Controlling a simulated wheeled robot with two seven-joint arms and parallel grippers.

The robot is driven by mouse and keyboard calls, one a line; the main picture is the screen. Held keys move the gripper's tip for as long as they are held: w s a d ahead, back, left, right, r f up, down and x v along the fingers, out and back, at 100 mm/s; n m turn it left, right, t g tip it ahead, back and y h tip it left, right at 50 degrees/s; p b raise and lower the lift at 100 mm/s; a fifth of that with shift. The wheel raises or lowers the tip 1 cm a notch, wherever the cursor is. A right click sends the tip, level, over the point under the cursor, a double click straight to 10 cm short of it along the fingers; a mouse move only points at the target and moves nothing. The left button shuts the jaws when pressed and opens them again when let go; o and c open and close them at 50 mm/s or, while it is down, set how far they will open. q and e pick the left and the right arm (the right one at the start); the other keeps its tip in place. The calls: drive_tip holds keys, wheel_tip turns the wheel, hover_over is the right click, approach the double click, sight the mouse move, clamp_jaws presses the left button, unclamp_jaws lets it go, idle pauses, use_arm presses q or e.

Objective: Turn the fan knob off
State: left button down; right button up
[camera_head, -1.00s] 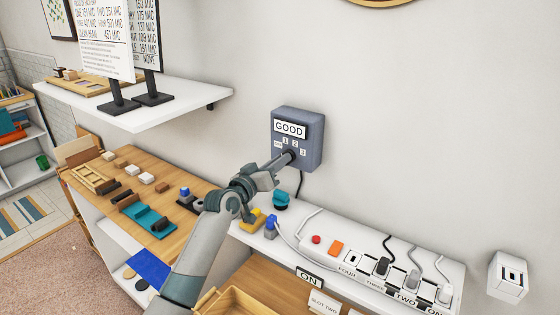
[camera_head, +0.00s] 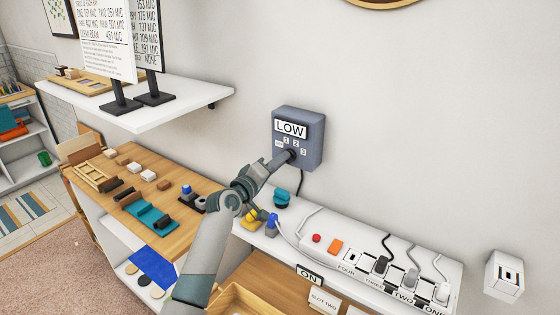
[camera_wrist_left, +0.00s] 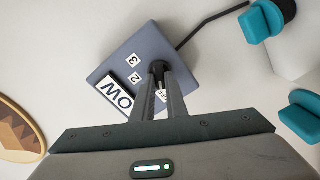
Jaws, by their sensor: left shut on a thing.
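The fan control box (camera_head: 313,142) is a blue-grey box on the wall, with a display (camera_head: 291,130) that reads LOW. Small white labels, including 1, 2 and 3, sit around its dark knob (camera_wrist_left: 160,67). My left gripper (camera_head: 287,156) reaches up from below and is shut on the knob. In the left wrist view the box (camera_wrist_left: 148,45) is seen rotated, and the two fingers (camera_wrist_left: 159,75) close around the knob beside the OFF label, which they partly cover. The knob's pointing direction is mostly hidden by the fingers. My right gripper is not in view.
A white shelf (camera_head: 190,98) with sign stands juts out at the upper left. Below the box, a white ledge (camera_head: 325,228) holds a power strip (camera_head: 350,245) with plugs and cords, and a teal knob (camera_head: 281,198). A wooden bench (camera_head: 185,225) with blocks is at left.

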use_arm(q)
drive_tip(key=c, duration=1.8)
unclamp_jaws()
drive_tip(key=shift+o, duration=0.2)
drive_tip(key=shift+s+a, duration=0.1)
drive_tip(key=b+v, duration=0.5)
drive_tip(key=v, duration=1.2)
drive_tip(key=shift+s, duration=0.1)
